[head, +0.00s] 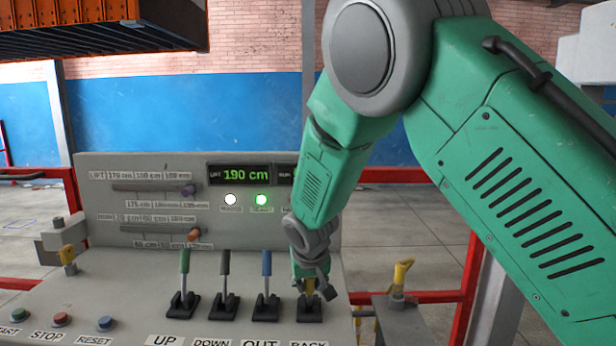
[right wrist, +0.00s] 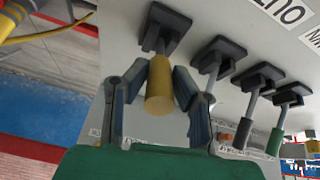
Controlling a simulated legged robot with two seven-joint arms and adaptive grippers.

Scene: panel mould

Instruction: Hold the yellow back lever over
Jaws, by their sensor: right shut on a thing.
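The yellow back lever (head: 308,288) stands on its black base above the BACK label, at the right end of the lever row. My right gripper (head: 312,280) comes down on it from above and hides most of its handle. In the right wrist view the yellow handle (right wrist: 160,88) is between the two fingers of my right gripper (right wrist: 161,80), which is shut on it. How far the lever is tilted is hard to tell. My left gripper is not in view.
Green (head: 184,262), dark grey (head: 226,264) and blue (head: 266,264) levers stand close to the left. START, STOP and RESET buttons (head: 60,319) sit front left.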

